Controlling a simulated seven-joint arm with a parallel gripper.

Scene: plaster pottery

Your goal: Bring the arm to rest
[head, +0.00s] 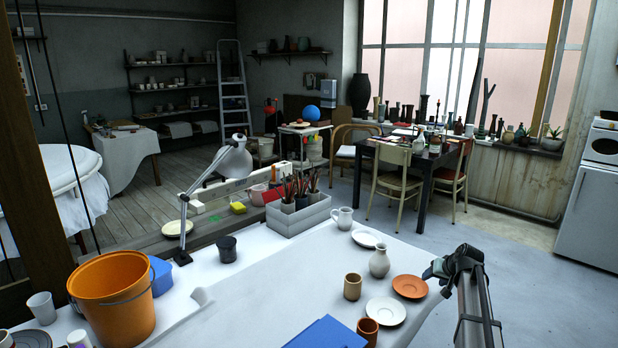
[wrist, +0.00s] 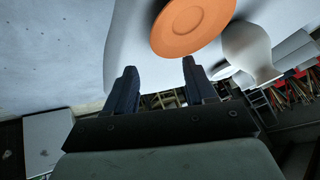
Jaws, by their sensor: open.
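My gripper shows in the wrist view (wrist: 160,80) with its two dark fingers apart and nothing between them. In the head view my arm reaches in from the lower right, and the gripper end (head: 455,262) is over the right edge of the table (head: 260,310). An orange saucer (head: 410,286) lies on the table just left of it; it also shows beyond the fingers in the wrist view (wrist: 193,22). A pale vase (head: 379,262) stands left of that saucer and shows in the wrist view (wrist: 250,50). The fingertips are hidden in the head view.
A white saucer (head: 385,311), a tan cup (head: 352,286) and a brown cup (head: 368,331) stand near the front right. A white jug (head: 343,217), a grey caddy (head: 298,214) and an orange bucket (head: 113,300) stand farther left. Open floor (head: 540,290) lies right of the table.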

